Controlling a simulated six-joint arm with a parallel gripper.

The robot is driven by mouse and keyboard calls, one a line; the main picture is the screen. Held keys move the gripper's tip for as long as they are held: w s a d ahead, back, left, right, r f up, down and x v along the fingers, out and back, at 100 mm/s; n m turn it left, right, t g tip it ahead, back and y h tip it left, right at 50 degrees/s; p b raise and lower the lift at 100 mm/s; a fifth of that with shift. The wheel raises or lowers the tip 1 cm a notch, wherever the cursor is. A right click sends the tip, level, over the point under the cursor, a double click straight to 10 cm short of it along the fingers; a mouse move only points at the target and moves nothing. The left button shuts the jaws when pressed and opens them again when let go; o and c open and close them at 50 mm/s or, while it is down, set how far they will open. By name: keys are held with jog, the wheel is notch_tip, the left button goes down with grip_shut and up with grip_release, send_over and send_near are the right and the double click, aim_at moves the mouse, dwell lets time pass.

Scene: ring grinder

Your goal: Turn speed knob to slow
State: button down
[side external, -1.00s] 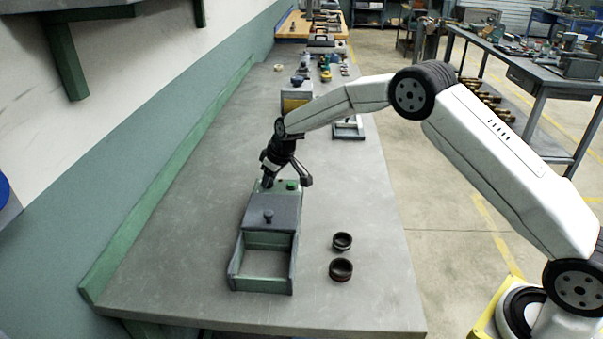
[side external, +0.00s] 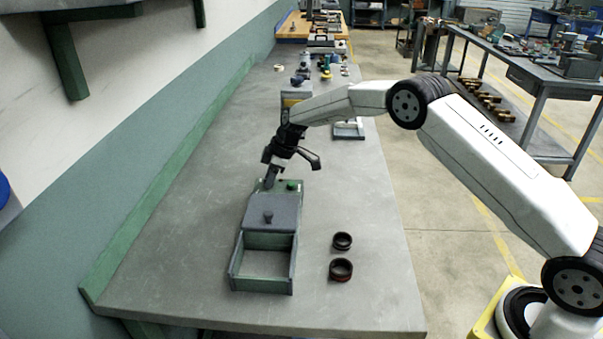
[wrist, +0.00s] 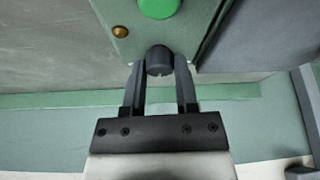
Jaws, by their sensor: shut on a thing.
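The ring grinder (side external: 272,208) is a green and grey box on the bench, with an open-topped tray at its near end. In the wrist view the speed knob (wrist: 159,60), a dark round knob, sits between the two fingers of my gripper (wrist: 159,72). The fingers are shut on it near their tips. A round green button (wrist: 158,6) and a small brass button (wrist: 120,31) are on the same green panel. In the side view my gripper (side external: 268,184) is tilted down at the panel's left side, left of the green button (side external: 292,185). It hides the knob there.
Two dark rings (side external: 342,241) (side external: 341,269) lie on the bench right of the grinder. The bench right of the grinder is otherwise clear.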

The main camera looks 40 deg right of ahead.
jog(key=n, duration=0.2)
jog(key=n+g, duration=0.1)
jog(key=n, duration=0.1)
jog(key=shift+w+d+n+g+y, duration=0.1)
jog(key=shift+n+g+y, duration=0.2)
jog(key=shift+y, duration=0.1)
jog(key=shift+n+g, duration=0.6)
jog(key=shift+n, duration=0.9)
jog(key=shift+n+g, duration=0.3)
jog(key=shift+n, duration=0.4)
jog(key=shift+c, duration=1.8)
grip_release()
jog(key=shift+w, duration=0.1)
